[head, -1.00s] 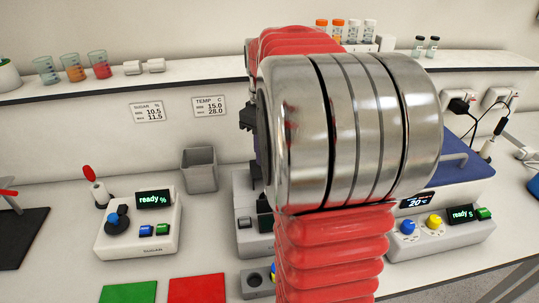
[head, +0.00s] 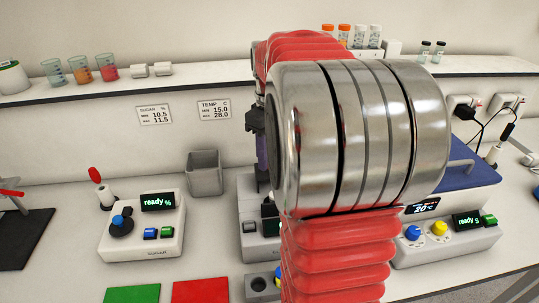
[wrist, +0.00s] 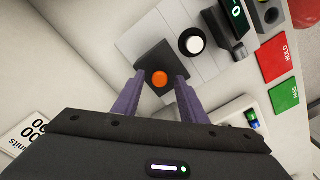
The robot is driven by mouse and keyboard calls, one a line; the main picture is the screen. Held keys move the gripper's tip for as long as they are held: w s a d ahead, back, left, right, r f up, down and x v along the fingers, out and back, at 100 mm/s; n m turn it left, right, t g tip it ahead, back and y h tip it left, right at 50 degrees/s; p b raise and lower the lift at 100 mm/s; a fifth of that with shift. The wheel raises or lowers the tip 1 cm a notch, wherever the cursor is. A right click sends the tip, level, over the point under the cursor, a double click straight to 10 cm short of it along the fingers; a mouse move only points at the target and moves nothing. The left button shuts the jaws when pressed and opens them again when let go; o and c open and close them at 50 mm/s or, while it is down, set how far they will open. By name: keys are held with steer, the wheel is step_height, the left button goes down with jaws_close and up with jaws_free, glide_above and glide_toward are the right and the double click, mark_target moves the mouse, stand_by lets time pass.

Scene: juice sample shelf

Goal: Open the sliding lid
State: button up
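A blue lid (head: 468,180) with a pale bar handle (head: 462,163) tops a white unit with a 20 °C display at the right of the head view. My arm hides its left part. The lid looks shut. My gripper (wrist: 160,77), with purple fingers, is open in the wrist view. Its fingers point toward a dark square block with an orange round top (wrist: 160,78), which shows between the tips. I cannot tell whether they touch it. In the head view my gripper is mostly hidden behind my arm, left of the lid and apart from it.
A grey bin (head: 205,172) and a sugar meter (head: 142,232) stand left of my arm. Green (head: 132,293) and red (head: 200,291) cards lie in front. A control box (head: 450,240) stands before the lidded unit. A shelf (head: 120,84) with beakers runs behind.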

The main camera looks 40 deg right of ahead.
step_height(320, 180, up, 14)
steer(key=shift+f, duration=0.25)
stand_by(0.3)
stand_by(0.5)
steer(key=a+f+m+t+h, duration=0.1)
steer(key=a+f+m+t, duration=0.1)
steer(key=a+f+m, duration=0.45)
steer(key=s+a+f+n+t, duration=0.1)
steer(key=s+a, duration=0.4)
steer(key=a, duration=0.5)
steer(key=s+a+f+n+t+y, duration=0.1)
steer(key=s+a+f, duration=0.4)
steer(key=a, duration=0.6)
steer(key=shift+s+f+n+t, duration=0.4)
steer(key=shift+f+n+t, duration=0.3)
steer(key=shift+n, duration=0.45)
steer(key=shift+s+r, duration=0.1)
steer(key=shift+c, duration=1)
